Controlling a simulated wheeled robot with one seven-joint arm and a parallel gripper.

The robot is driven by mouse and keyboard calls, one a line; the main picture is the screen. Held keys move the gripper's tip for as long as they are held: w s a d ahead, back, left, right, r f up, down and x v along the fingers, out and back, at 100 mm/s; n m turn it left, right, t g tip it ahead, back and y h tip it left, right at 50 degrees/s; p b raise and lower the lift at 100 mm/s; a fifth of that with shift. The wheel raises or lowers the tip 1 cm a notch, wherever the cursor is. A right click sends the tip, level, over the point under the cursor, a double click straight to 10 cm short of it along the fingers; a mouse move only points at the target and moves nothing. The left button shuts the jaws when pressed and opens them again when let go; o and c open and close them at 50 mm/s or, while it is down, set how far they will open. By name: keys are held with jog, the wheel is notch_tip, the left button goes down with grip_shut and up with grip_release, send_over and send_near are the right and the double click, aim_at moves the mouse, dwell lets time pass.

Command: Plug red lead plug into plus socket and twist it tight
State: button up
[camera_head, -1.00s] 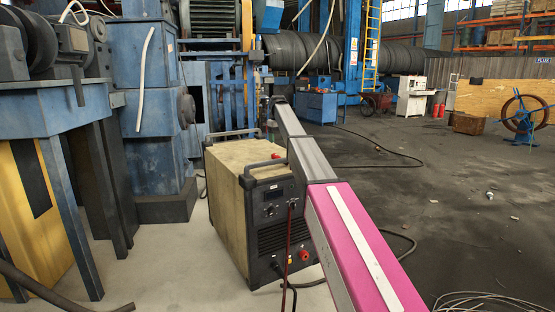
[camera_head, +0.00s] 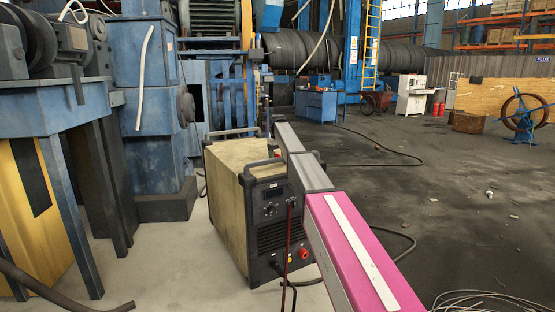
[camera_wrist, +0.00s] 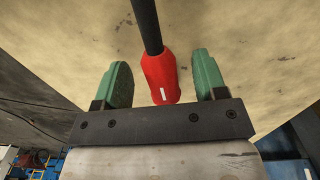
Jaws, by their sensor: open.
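The red lead plug (camera_wrist: 161,78), with a small white mark and a black cable, lies between the spread green fingers of my gripper (camera_wrist: 161,66) in the wrist view. Gaps show on both sides of the plug, so the gripper is open around it. The welding machine's pale yellowish top (camera_head: 235,155) is behind them; I cannot tell whether the plug touches it. In the head view my arm hides the gripper and most of the plug. A red socket (camera_head: 304,253) sits low on the machine's dark front; its plus mark is too small to read.
A dark red cable (camera_head: 288,235) hangs down the front panel. Black handles (camera_head: 232,133) stand at the machine's top edges. A blue machine (camera_head: 150,110) stands close on the left. Open floor (camera_head: 450,195) lies to the right.

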jog(key=shift+c, duration=0.3)
jog(key=c, duration=1)
jog(key=shift+r, duration=0.1)
